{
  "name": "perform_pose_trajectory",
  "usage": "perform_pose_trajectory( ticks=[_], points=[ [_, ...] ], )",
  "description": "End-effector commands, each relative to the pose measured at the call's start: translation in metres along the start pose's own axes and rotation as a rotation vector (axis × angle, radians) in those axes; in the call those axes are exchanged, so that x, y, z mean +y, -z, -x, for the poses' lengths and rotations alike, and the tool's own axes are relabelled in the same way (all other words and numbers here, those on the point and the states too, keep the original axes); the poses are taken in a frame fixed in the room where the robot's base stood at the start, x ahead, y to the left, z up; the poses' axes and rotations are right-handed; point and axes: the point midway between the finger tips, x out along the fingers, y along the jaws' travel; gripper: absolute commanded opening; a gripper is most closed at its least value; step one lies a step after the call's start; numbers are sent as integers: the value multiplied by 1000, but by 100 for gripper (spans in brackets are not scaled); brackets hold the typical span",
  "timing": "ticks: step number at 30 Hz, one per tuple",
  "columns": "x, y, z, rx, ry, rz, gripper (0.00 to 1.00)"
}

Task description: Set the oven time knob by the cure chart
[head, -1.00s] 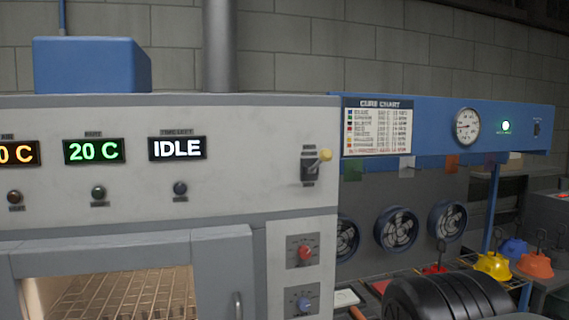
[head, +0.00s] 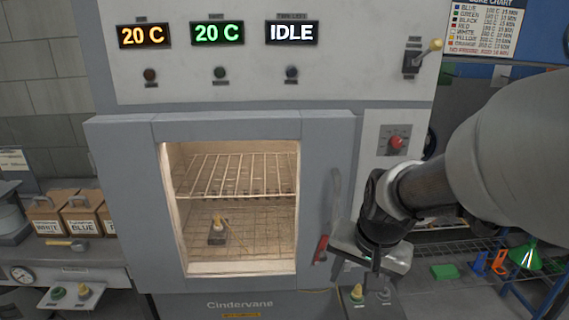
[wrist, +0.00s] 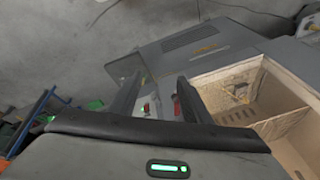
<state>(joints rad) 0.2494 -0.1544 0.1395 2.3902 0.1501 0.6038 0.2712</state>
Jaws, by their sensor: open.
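The oven (head: 230,135) has a red knob (head: 396,143) on its right panel. The blue knob seen below it earlier is hidden behind my arm. Three displays read orange 20 C (head: 145,36), green 20 C (head: 219,33) and IDLE (head: 291,32). The cure chart (head: 485,28) is at the upper right, partly cut off; its coloured rows are too small to read surely. My gripper (head: 355,272) is low in front of the oven's right side, below the red knob. In the wrist view my gripper (wrist: 160,97) is open, with nothing held between its fingers.
The oven door's handle (head: 335,190) is close left of my arm. Inside are wire racks (head: 235,175) and a small yellow-topped item (head: 218,232). Labelled boxes (head: 85,215) stand on the left bench.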

Motion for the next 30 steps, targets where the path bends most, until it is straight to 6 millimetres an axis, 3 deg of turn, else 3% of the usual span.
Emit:
perform_pose_trajectory(
  ticks=[1,9,12,16,20,24,27,30],
  points=[
    [11,-1,-25,-31,-21,-55,44],
    [40,-28,-147,-182,-6,-405,44],
    [37,-42,-186,-245,60,-579,44],
    [18,-50,-219,-318,196,-831,44],
    [-10,-34,-229,-376,386,-1114,44],
    [-29,18,-211,-417,653,-1440,44],
    [-21,73,-180,-429,884,-1674,44],
    [7,127,-140,-428,1123,-1876,44]
  ],
)
